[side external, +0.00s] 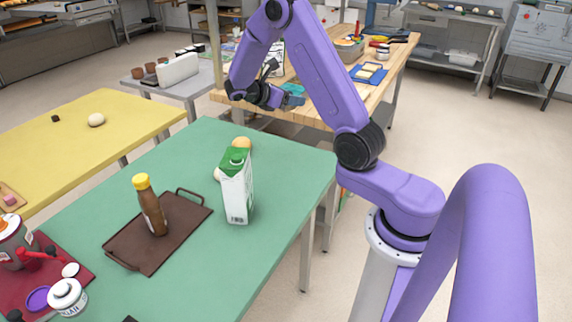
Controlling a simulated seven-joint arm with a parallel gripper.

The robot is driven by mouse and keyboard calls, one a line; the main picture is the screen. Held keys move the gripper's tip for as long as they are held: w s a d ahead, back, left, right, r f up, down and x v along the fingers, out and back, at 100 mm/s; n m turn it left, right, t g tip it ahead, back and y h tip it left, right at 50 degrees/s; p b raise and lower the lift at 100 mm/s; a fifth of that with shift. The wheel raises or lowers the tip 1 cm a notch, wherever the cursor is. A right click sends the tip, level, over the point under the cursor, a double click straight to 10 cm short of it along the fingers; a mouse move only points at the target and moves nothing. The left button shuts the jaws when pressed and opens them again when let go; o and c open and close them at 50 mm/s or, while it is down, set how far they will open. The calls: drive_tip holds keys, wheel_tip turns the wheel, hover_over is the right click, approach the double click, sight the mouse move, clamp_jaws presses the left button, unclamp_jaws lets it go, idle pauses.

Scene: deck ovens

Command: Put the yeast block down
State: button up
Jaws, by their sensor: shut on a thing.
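My gripper (290,99) is at the top centre of the side external view, held in the air beyond the far edge of the green table (275,160), in front of the wooden bench. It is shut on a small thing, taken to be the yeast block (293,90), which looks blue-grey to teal. The thing is small and partly covered by the fingers, so its shape is unclear. It is apart from the table tops.
On the green table stand a milk carton (237,188), round buns (241,142) and a brown tray (133,248) with a yellow-capped bottle (149,205). A wooden bench (385,75) is behind, a yellow table (85,145) left. The green table's right front is clear.

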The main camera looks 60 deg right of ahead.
sight(290, 162)
wheel_tip(290, 162, down, 20)
drive_tip(key=shift+f, duration=0.15)
idle(0.7)
drive_tip(key=shift+f, duration=0.1)
drive_tip(key=o, duration=1.1)
drive_tip(key=shift+c, duration=0.2)
drive_tip(key=v, duration=1.2)
drive_tip(key=shift+r, duration=0.2)
